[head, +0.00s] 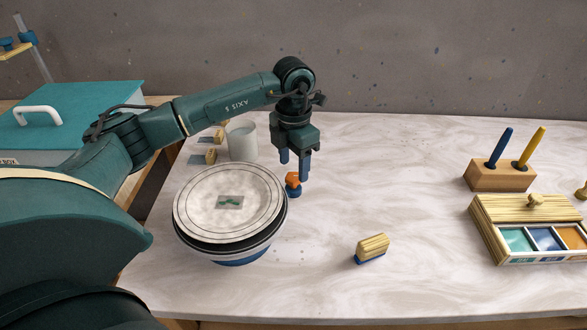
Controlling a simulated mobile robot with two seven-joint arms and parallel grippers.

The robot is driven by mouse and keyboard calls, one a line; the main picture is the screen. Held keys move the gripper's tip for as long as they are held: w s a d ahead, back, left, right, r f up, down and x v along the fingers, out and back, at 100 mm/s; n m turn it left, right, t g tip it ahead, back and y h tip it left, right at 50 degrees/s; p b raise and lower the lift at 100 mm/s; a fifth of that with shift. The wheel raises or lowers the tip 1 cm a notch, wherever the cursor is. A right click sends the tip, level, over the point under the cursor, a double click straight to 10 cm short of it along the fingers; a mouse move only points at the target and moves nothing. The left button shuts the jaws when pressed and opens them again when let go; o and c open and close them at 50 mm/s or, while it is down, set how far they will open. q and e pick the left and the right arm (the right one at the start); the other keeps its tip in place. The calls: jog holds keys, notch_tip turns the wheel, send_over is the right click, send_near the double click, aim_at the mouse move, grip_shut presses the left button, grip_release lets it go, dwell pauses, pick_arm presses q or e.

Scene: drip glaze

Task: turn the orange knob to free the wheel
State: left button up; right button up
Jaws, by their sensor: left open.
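The orange knob (292,179) sits on a small blue base at the right edge of the wheel (186,224). The wheel is a round pale disc with a dark underside and a blue and white base. A small patch with a green shape (229,202) lies at its middle. My left gripper (294,170) points down at the knob with its fingers apart. One finger is left of the knob and one is right of it; I cannot tell whether either touches it. My right gripper is not in view.
A white cup (241,141) stands behind the wheel. A wooden-handled block (372,247) lies on the table to the right. A wooden holder (499,177) with two sticks and a paint box (491,231) are at the far right. The middle of the marbled table (400,180) is clear.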

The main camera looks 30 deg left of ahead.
aim_at(294, 176)
pick_arm(q)
notch_tip(294, 176, up, 11)
jog(key=shift+f, duration=0.15)
jog(key=shift+s+f, duration=0.1)
dwell(0.5)
